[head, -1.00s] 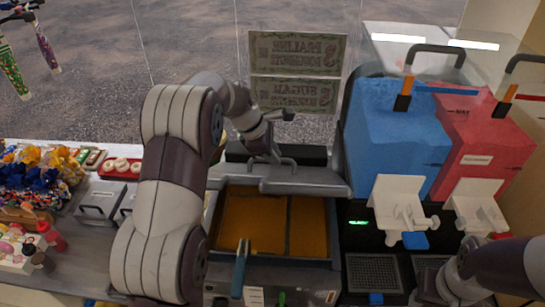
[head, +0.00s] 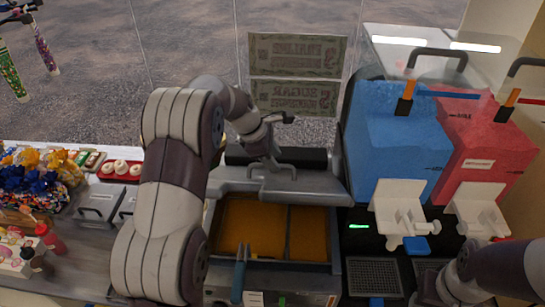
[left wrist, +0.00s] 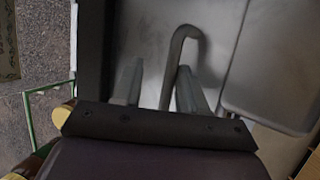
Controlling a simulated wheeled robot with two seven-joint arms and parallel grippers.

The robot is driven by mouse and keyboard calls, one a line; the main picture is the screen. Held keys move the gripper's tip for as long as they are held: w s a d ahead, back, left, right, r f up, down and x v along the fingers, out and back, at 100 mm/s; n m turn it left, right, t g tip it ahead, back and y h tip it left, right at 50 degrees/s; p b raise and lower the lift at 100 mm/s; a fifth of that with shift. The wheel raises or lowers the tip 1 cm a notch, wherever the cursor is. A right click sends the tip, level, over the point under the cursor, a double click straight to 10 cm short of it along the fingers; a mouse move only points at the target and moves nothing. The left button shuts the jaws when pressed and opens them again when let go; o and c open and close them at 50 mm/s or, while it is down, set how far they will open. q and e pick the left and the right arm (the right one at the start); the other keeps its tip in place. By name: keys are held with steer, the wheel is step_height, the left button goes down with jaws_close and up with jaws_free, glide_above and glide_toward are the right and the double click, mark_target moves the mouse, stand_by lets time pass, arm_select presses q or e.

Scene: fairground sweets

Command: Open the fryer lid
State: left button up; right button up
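The fryer has two basins of orange oil (head: 253,225) in view. Its grey metal lid (head: 315,183) stands raised at the back of the basins, with a bar handle on it. My left gripper (head: 275,160) is at that handle. In the left wrist view its two fingers (left wrist: 160,68) are apart, with the bent grey handle (left wrist: 183,38) between them. A gap shows between the left finger and the handle; the right finger is close beside it. The lid's metal face (left wrist: 220,25) fills the background.
A blue slush machine (head: 395,145) and a red one (head: 480,150) stand to the right of the fryer. Grey lidded tubs (head: 98,203), doughnuts and sweets are at left. A glass pane with signs (head: 295,98) is behind.

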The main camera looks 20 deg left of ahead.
arm_select(q)
steer(key=shift+a+r, duration=0.15)
steer(key=shift+r, duration=0.1)
steer(key=b+v, duration=0.1)
steer(key=v, duration=0.2)
steer(key=shift+a+r+b, duration=0.15)
steer(key=shift+r+b, duration=0.2)
steer(key=p+v, duration=0.6)
steer(key=v, duration=0.2)
steer(key=shift+s+p, duration=0.15)
steer(key=shift+p, duration=0.15)
steer(key=shift+r, duration=0.1)
